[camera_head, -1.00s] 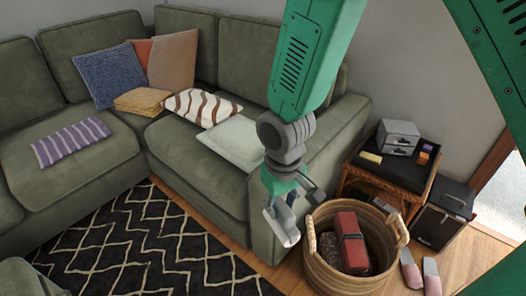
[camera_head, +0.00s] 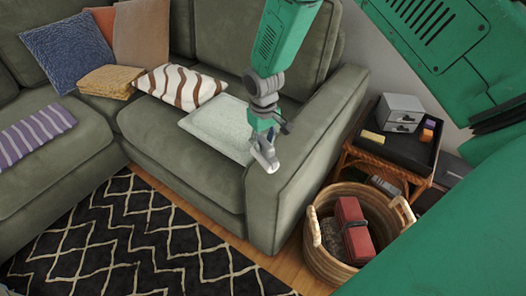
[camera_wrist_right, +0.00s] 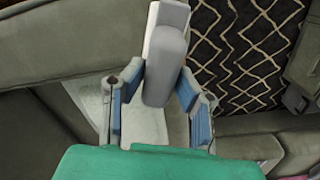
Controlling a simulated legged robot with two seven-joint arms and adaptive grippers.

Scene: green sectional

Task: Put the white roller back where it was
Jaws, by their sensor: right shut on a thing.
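My right gripper (camera_head: 262,138) is shut on the white roller (camera_head: 266,160), which hangs below its fingers in front of the sofa's near armrest. In the right wrist view my gripper (camera_wrist_right: 161,84) has its blue-padded fingers on either side of the roller (camera_wrist_right: 165,60), a pale grey-white block pointing away from the palm. The patterned rug shows beyond it there. My left gripper is not in view.
A green sectional (camera_head: 290,165) fills the left and middle. A wicker basket (camera_head: 322,255) holding a red case (camera_head: 352,232) stands right of the armrest. A side table with a black tray (camera_head: 408,150) bears small boxes and a grey drawer unit (camera_head: 399,112). A dark patterned rug (camera_head: 140,240) covers the floor.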

